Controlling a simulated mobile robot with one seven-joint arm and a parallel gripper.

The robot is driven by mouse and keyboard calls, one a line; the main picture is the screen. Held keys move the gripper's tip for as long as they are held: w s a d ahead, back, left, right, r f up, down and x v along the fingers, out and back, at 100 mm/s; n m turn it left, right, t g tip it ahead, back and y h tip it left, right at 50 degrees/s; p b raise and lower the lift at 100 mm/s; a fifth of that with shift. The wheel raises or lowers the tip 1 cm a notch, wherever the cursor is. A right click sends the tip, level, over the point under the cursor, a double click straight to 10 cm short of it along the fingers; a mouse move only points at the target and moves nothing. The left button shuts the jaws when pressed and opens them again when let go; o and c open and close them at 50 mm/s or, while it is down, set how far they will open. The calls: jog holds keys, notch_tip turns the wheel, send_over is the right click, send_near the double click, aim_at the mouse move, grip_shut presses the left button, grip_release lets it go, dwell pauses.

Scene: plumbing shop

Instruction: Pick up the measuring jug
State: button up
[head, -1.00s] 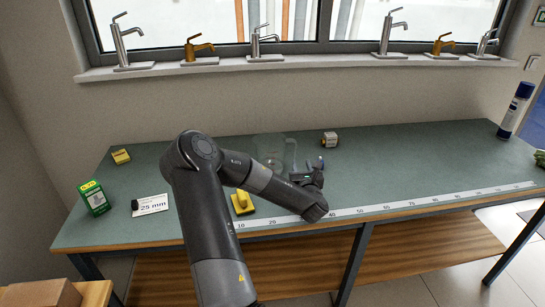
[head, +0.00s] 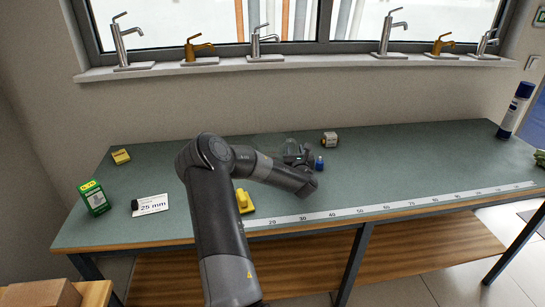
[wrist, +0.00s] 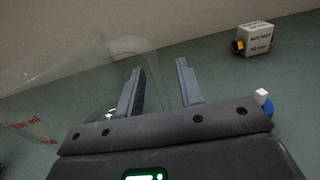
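The measuring jug is clear and hard to see. In the head view the jug (head: 272,143) stands on the workbench behind my forearm, which hides its lower part. In the wrist view the jug (wrist: 60,92) fills the left side, with red volume marks and its curved handle facing my gripper. My gripper (wrist: 161,68) is open, its two fingers pointing at the handle side. The left finger overlaps the handle's outline; I cannot tell whether they touch. In the head view my gripper (head: 298,156) is just right of the jug.
A small blue item with a white top (wrist: 266,106) stands close to the right of my gripper. On the workbench (head: 400,160) are a yellow object (head: 243,202), a green box (head: 93,198) and a ruler strip (head: 370,210).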

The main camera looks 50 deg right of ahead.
jog(key=shift+c, duration=0.3)
grip_shut()
dwell(0.3)
